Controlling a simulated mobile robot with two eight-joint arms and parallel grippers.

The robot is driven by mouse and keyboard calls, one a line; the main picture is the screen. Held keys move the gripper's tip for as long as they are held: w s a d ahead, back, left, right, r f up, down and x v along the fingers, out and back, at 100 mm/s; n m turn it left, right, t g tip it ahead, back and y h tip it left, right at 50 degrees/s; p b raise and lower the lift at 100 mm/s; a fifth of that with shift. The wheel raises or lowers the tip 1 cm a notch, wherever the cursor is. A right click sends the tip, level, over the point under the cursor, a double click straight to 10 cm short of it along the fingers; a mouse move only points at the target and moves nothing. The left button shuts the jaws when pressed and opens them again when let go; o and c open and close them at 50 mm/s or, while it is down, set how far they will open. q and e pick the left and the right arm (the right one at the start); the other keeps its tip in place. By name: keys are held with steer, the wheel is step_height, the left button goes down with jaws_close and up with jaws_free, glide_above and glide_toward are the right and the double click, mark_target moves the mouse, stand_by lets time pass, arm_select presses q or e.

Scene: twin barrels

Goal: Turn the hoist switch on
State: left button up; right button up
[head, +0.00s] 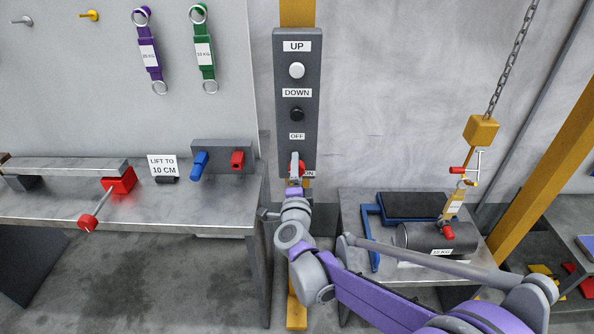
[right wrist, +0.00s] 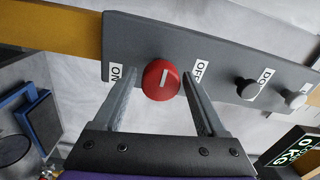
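The control panel (head: 312,130) is a tall grey box on a yellow post, with UP, DOWN, OFF and ON labels. Its hoist switch is a red round knob (right wrist: 161,80) with a white mark. In the right wrist view the mark runs across the panel's long direction, between the ON label (right wrist: 116,76) and the OFF label (right wrist: 201,72). My right gripper (right wrist: 161,70) is open, one finger on each side of the knob, with a small gap visible at the left finger. In the head view my right gripper (head: 296,172) partly covers the knob. My left gripper is out of view.
A white UP button (head: 297,70) and black DOWN button (head: 297,114) sit above the switch. At right, a chain (head: 508,65) with a yellow hook block (head: 481,131) hangs above a dark cylinder (head: 430,237). A metal bench (head: 215,212) with a red clamp stands at left.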

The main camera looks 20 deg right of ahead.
steer(key=shift+o, duration=0.4)
steer(key=v, duration=1.1)
steer(key=shift+w, duration=0.1)
